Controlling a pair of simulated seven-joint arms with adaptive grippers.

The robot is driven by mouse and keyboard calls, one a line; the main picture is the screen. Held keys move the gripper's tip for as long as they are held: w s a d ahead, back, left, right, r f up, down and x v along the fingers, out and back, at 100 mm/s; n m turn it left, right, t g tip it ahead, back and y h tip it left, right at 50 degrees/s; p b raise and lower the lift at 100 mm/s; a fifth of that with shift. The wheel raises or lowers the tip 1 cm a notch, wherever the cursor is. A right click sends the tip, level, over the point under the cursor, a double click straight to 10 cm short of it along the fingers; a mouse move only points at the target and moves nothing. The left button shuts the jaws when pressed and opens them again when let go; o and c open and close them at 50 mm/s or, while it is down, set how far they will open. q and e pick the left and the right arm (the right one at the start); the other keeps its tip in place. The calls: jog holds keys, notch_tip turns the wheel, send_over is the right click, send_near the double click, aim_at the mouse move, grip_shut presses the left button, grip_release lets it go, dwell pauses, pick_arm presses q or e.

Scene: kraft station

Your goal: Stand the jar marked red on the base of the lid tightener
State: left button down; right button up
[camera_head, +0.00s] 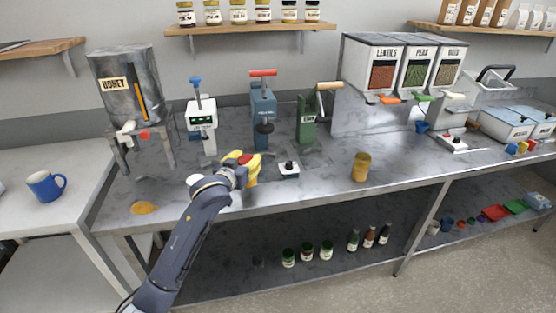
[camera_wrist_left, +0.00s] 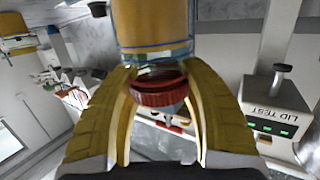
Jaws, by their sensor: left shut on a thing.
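My left gripper (camera_head: 243,165) is near the front middle of the steel bench in the head view. In the left wrist view its yellow fingers (camera_wrist_left: 160,105) are shut on a jar with amber contents (camera_wrist_left: 150,30) and a red lid (camera_wrist_left: 160,92). The head view shows the red lid (camera_head: 245,158) between the fingers, with most of the jar hidden. I cannot tell whether the jar touches the bench. Behind it stand a blue press with a red handle (camera_head: 263,100) and a green press (camera_head: 308,122). Their labels are unreadable, so which is the lid tightener is unclear. My right gripper is not in view.
The white lid tester (camera_head: 202,118) stands behind left; it shows in the left wrist view (camera_wrist_left: 275,112). An amber jar (camera_head: 361,167) stands farther right. Bare bench lies between them.

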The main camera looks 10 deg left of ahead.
pick_arm(q)
jog(key=shift+w+d+f, duration=0.2)
jog(key=shift+w+f, duration=0.3)
jog(key=shift+w, duration=2.45)
jog(key=shift+w+d+f, duration=0.25)
jog(key=shift+w+f, duration=0.3)
jog(key=shift+w, duration=2.4)
jog(key=shift+w+d+f, duration=0.2)
jog(key=shift+w+f, duration=0.3)
jog(key=shift+w, duration=2.45)
jog(key=shift+f, duration=0.1)
jog(key=c, duration=0.7)
grip_release()
jog(key=shift+f, duration=0.1)
jog(key=shift+r, duration=0.2)
jog(key=shift+s+a+r, duration=0.15)
jog(key=shift+s+r, duration=0.2)
jog(key=shift+s, duration=1.6)
jog(key=shift+s+a+r, duration=0.15)
jog(key=shift+s+r, duration=0.25)
jog(key=shift+s, duration=1.6)
jog(key=shift+s+a+r, duration=0.15)
jog(key=shift+s+r, duration=0.2)
jog(key=shift+s, duration=1.6)
